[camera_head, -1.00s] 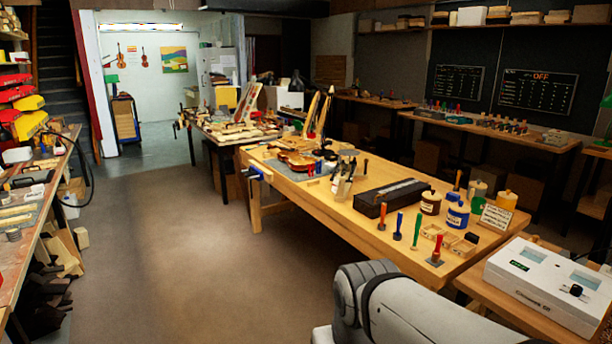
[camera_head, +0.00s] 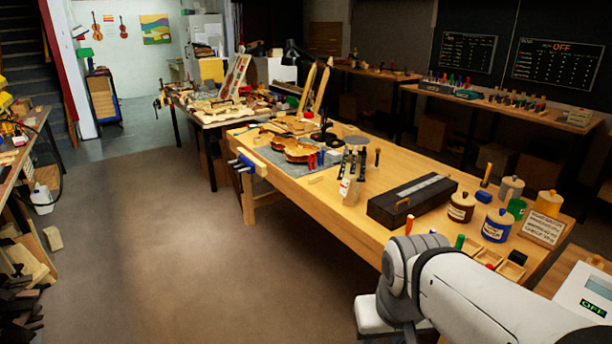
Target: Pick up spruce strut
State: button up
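I cannot single out the spruce strut with certainty. A small pale wood piece (camera_head: 316,179) lies on the main bench (camera_head: 345,222) near its front edge, by the violin body (camera_head: 293,149); it is too small to tell what it is. More pale wood pieces (camera_head: 228,110) lie on the farther bench. My arm's grey-white links fill the lower right and hide part of the near bench. My gripper is out of view.
A long black box (camera_head: 412,200), a brown jar (camera_head: 461,207) and a blue jar (camera_head: 497,225) stand on the main bench's near half. A blue vise (camera_head: 246,164) sticks out at its left end. The floor (camera_head: 190,250) to the left is open.

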aim_at(312, 181)
jog(key=u, duration=0.45)
jog(key=i, duration=1.15)
jog(key=z, duration=0.45)
jog(key=k, duration=0.6)
jog(key=u, duration=0.4)
jog(key=i, duration=2.35)
jog(key=z, duration=0.95)
